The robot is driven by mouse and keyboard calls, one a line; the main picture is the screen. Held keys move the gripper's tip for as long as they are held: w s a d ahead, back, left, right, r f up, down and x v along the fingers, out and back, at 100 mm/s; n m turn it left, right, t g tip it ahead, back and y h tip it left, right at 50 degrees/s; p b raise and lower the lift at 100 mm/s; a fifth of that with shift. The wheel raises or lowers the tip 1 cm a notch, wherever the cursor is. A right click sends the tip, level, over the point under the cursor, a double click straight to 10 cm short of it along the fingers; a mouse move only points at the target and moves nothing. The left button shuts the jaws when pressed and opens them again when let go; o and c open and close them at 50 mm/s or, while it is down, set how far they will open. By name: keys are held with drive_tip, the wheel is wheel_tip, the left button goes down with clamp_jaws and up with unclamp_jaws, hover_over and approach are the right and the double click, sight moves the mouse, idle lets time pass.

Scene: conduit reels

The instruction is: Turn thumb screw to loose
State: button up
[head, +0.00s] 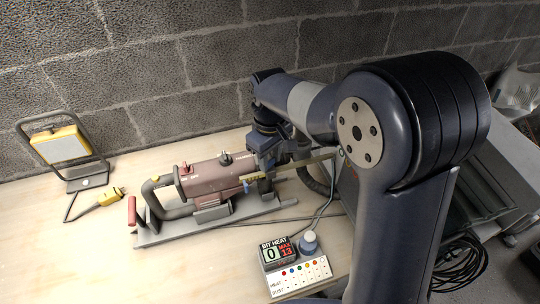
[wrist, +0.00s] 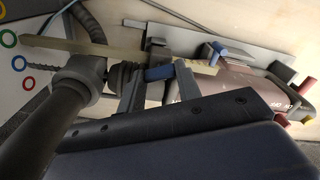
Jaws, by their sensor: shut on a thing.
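A dark red drill (head: 208,178) lies on a grey stand (head: 150,238) on the bench. A brass-coloured scale bar (head: 316,160) runs along its front end; the bar also shows in the wrist view (wrist: 60,46). My gripper (head: 268,170) is at the drill's front end. In the wrist view my gripper (wrist: 160,74) has its two grey fingers on either side of a blue piece, which looks like the thumb screw (wrist: 159,73), and is shut on it. Another blue piece (wrist: 219,50) sits near the bar's end. The screw's threads are hidden.
A small display box (head: 277,252) reads "BIT HEAT 0, MAX 13", beside a panel with coloured dots (head: 299,279) and a knob (head: 309,243). A yellow work lamp (head: 60,146) and yellow plug (head: 110,197) are at left. A block wall stands behind. The bench's front left is clear.

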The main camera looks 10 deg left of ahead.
sight(270, 160)
drive_tip(key=n, duration=0.6)
drive_tip(key=shift+n, duration=0.3)
drive_tip(key=n, duration=0.6)
drive_tip(key=shift+p, duration=0.4)
drive_tip(key=o, duration=1)
wheel_tip(270, 160, up, 11)
drive_tip(key=shift+f+b, duration=0.1)
drive_tip(key=shift+b, duration=0.3)
